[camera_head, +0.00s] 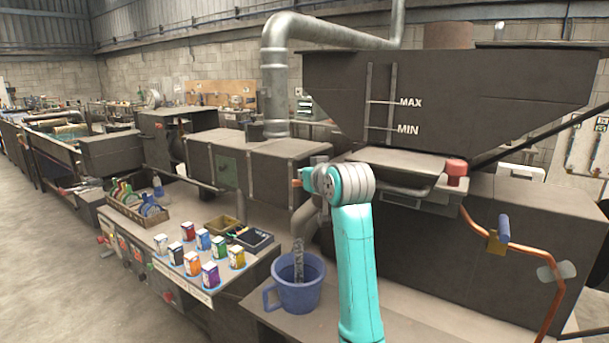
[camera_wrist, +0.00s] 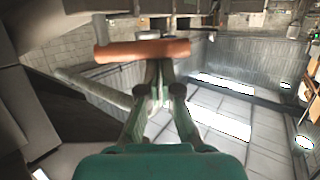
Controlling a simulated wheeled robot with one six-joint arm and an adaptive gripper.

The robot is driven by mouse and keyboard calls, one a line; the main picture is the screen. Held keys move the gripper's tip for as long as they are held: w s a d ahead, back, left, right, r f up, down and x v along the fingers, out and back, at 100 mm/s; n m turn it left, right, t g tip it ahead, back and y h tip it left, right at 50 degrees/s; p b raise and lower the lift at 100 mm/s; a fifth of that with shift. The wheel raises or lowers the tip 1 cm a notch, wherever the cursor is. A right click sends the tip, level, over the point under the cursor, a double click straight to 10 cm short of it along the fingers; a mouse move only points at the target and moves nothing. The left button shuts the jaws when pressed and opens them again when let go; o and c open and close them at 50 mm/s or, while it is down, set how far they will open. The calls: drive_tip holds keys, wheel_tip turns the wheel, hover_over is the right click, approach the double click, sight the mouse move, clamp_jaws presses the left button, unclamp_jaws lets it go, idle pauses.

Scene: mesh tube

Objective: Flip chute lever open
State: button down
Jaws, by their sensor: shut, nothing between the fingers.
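The lever shows in the wrist view as an orange-brown bar (camera_wrist: 143,50) lying crosswise just ahead of my fingertips, with a grey piece at its left end. In the head view a small orange bit (camera_head: 297,183), probably the same lever, shows left of my wrist. My gripper (camera_wrist: 158,72) is shut and empty, its tips close to the bar's lower edge; I cannot tell whether they touch. In the head view my wrist hides the gripper. The grey chute spout (camera_head: 305,218) bends down beside my arm. A grey, rough strip hangs between it and a blue mug (camera_head: 296,294).
A dark hopper (camera_head: 450,90) marked MAX and MIN stands behind my arm. A red knob (camera_head: 456,170) and a copper pipe (camera_head: 525,250) with a blue handle are at right. Several small paint boxes (camera_head: 210,274) and a dark tray (camera_head: 254,240) lie on the left bench.

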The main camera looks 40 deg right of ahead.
drive_tip(key=shift+s+d+f, duration=0.1)
drive_tip(key=shift+s+d, duration=0.1)
drive_tip(key=shift+s, duration=0.75)
idle(0.4)
drive_tip(key=v, duration=1.2)
